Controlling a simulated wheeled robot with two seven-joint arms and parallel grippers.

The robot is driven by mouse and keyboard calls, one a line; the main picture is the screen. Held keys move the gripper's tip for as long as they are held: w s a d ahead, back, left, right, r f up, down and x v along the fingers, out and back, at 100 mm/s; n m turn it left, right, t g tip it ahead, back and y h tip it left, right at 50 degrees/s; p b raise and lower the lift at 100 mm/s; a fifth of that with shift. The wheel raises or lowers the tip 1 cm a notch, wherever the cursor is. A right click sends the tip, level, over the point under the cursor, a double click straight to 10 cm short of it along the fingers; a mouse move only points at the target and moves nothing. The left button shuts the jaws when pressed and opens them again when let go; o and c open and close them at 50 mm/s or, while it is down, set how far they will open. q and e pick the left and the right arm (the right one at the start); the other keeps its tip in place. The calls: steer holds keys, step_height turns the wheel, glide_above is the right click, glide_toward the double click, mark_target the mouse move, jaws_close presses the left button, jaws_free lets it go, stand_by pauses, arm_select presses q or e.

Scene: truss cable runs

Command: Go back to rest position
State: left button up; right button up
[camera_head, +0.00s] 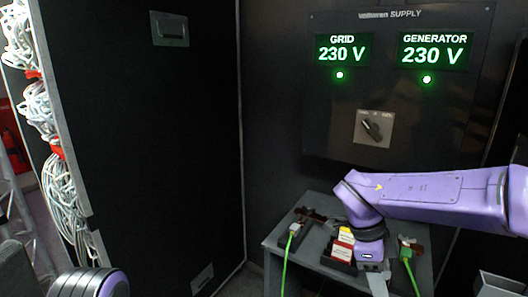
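My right arm, in purple, comes in from the right and bends down over a small grey table (283,250). My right gripper (378,285) points down at the table's front and is cut by the bottom edge of the view. Its fingertips do not show clearly, so I cannot tell whether it is open or shut. A dark and purple link of my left arm shows at the bottom left; my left gripper is out of view.
Green cables with plugs, one left (295,229) and one right (407,252), hang off the table. A red and yellow item (343,246) lies between them. Behind is a supply panel (335,110) with a rotary switch (372,127). White cable bundles (63,185) hang at left.

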steer(key=w+d+f+n+t+h, duration=0.4)
steer(key=d+f+t+h, duration=0.2)
steer(key=d+f+t, duration=0.35)
steer(key=s+a+f+n+t+y, duration=0.1)
steer(key=s+f+n+y, duration=0.2)
steer(key=f, duration=0.4)
steer(key=s+a+f+n, duration=0.1)
steer(key=s+f+n, duration=0.25)
steer(key=f, duration=0.35)
steer(key=s+f+n+g+y, duration=0.1)
steer(key=s+f+n, duration=0.1)
steer(key=s+f, duration=0.2)
steer(key=s+f+n+g+y, duration=0.1)
steer(key=s+f, duration=0.3)
steer(key=s, duration=0.7)
steer(key=s+a+f+n+g+y, duration=0.1)
steer(key=s+f+n, duration=0.3)
steer(key=s, duration=0.4)
steer(key=shift+f+g+y, duration=0.25)
steer(key=shift+g+y, duration=0.15)
steer(key=shift+g, duration=0.35)
steer(key=shift+a, duration=0.1)
